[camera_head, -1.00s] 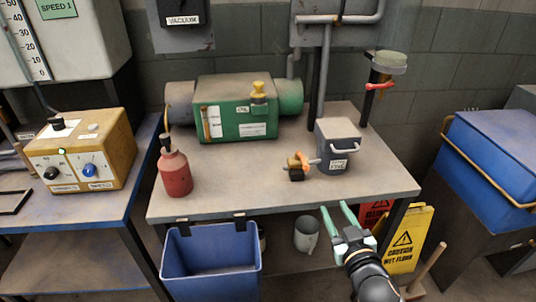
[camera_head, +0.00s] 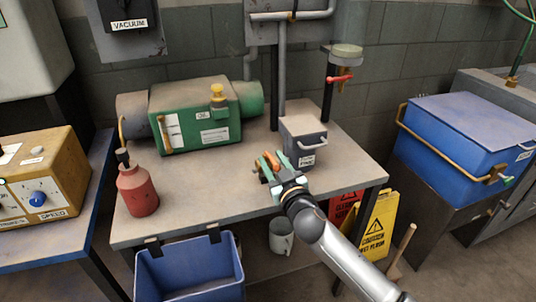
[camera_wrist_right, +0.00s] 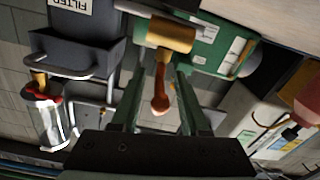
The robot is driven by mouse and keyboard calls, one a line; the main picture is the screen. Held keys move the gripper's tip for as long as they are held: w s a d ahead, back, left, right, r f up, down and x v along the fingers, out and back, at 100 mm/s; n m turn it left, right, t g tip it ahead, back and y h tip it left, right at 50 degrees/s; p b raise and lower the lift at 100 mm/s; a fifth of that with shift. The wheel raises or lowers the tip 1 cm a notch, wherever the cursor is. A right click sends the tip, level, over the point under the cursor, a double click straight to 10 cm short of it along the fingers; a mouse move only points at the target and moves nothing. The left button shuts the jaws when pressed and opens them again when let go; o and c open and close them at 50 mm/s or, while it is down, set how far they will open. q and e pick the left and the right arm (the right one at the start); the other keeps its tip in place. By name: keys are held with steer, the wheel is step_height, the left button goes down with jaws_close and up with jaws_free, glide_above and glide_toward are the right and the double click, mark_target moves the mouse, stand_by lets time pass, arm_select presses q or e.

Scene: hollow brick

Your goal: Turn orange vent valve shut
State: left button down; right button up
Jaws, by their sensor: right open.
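The orange vent valve handle (camera_head: 271,161) shows beside the grey filter box (camera_head: 303,140) on the workbench (camera_head: 230,200). In the right wrist view the orange lever (camera_wrist_right: 160,90) hangs from a brass-coloured valve body (camera_wrist_right: 168,35). My right gripper (camera_head: 275,165) is open, its two green fingers pointing at the valve. In the right wrist view the lever lies between the open fingers (camera_wrist_right: 158,85), with a visible gap on each side. The gripper partly hides the valve body in the head view. My left gripper is not in view.
A green pump (camera_head: 195,115) stands at the back of the bench and a red bottle (camera_head: 138,190) at its left. A red-handled valve (camera_head: 340,78) is at the back right. Yellow wet-floor sign (camera_head: 376,226) and blue bin (camera_head: 190,270) are below.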

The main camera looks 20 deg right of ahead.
mark_target(268, 153)
steer(key=shift+w+a, duration=0.15)
steer(key=shift+w, duration=1.6)
steer(key=shift+c, duration=0.2)
jaws_close()
